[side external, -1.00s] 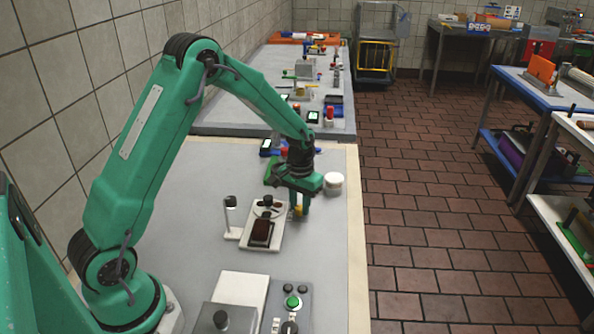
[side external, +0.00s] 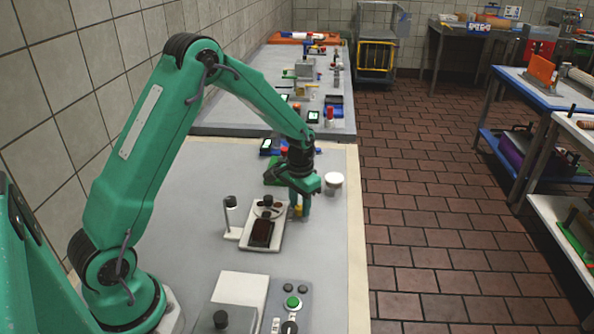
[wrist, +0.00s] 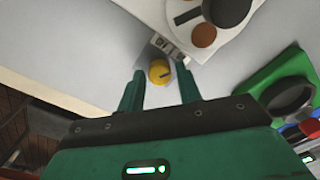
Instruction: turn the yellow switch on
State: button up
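In the wrist view the yellow switch (wrist: 159,73) lies between the tips of my two green fingers, with a thin gap on each side. My gripper (wrist: 160,80) is open and holds nothing. In the side view my gripper (side external: 302,206) points down at the right edge of the white machine, and one finger hides the other.
A white machine (side external: 276,240) with a dark brown block (side external: 261,233) stands beside the switch. A white round cup (side external: 333,182) is right of my gripper, near the table edge. A green base (wrist: 299,66) with a dark ring is at the right in the wrist view.

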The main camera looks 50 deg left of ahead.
aim_at(300, 207)
jog(key=shift+r, duration=0.1)
notch_tip(300, 207, up, 7)
jog(key=shift+r, duration=0.35)
dwell(0.6)
jog(key=shift+r, duration=0.1)
jog(key=shift+s+d+r, duration=0.1)
jog(key=shift+s+r, duration=0.05)
jog(key=shift+r, duration=0.05)
jog(key=s+d+r+t, duration=0.1)
jog(key=s+d+r, duration=0.2)
jog(key=s+r, duration=0.35)
jog(key=s+d+r+t, duration=0.2)
jog(key=s+r, duration=0.2)
jog(key=s, duration=0.4)
jog(key=s+d+r+t, duration=0.2)
jog(key=s+r, duration=0.2)
jog(key=s, duration=0.5)
jog(key=shift+s+d+r+m+t, duration=0.25)
jog(key=shift+d+r+m+t, duration=0.05)
jog(key=shift+r, duration=0.05)
